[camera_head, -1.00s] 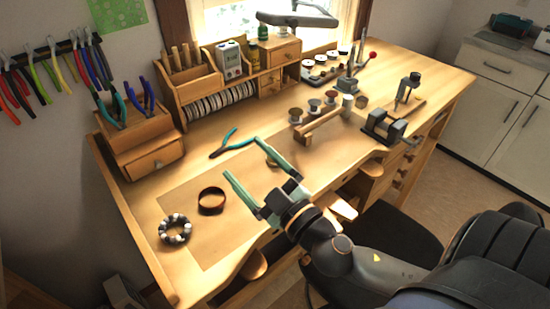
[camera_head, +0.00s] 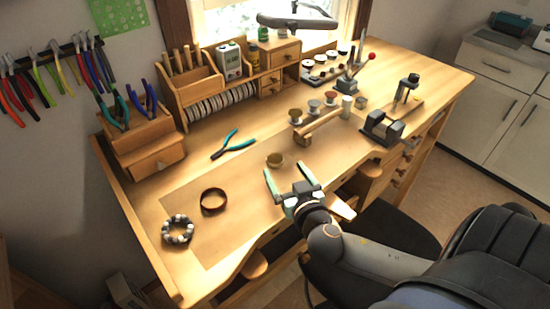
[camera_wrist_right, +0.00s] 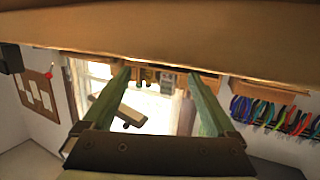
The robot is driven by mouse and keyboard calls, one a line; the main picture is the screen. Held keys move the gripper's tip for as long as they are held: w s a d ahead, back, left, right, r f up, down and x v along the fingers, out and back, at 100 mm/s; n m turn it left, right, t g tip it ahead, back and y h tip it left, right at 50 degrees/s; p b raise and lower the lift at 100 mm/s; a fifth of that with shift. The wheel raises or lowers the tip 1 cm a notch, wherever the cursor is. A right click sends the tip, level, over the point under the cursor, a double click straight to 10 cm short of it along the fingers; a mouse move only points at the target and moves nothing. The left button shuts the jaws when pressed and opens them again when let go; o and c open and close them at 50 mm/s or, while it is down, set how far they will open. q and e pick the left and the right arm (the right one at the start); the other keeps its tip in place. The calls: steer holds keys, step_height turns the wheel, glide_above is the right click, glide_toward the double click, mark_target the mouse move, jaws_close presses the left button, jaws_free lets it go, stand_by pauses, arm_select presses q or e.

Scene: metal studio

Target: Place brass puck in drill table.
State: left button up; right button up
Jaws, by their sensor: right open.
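The brass puck (camera_head: 275,160) lies on the bench top near the middle in the head view. My right gripper (camera_head: 286,172) is just in front of it with fingers apart and nothing between them. In the right wrist view the two green fingers (camera_wrist_right: 160,95) are spread wide; I cannot make out the puck there. A small drill-like stand (camera_head: 407,88) is at the right of the bench, behind a dark vise-like block (camera_head: 383,127). I cannot tell for certain which part is the drill table. My left gripper is not in view.
Teal pliers (camera_head: 233,146), a brown ring (camera_head: 213,201) and a beaded bracelet (camera_head: 178,230) lie left of the gripper. A wooden bar (camera_head: 322,124) and several spools stand between the puck and the vise-like block. The bench top (camera_head: 250,185) around the puck is mostly clear.

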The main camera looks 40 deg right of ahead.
mark_target(277, 163)
steer(key=shift+p+x, duration=0.7)
steer(key=shift+x, duration=1.9)
steer(key=shift+a+f, duration=0.15)
steer(key=shift+a, duration=0.05)
steer(key=c, duration=1.4)
jaws_close()
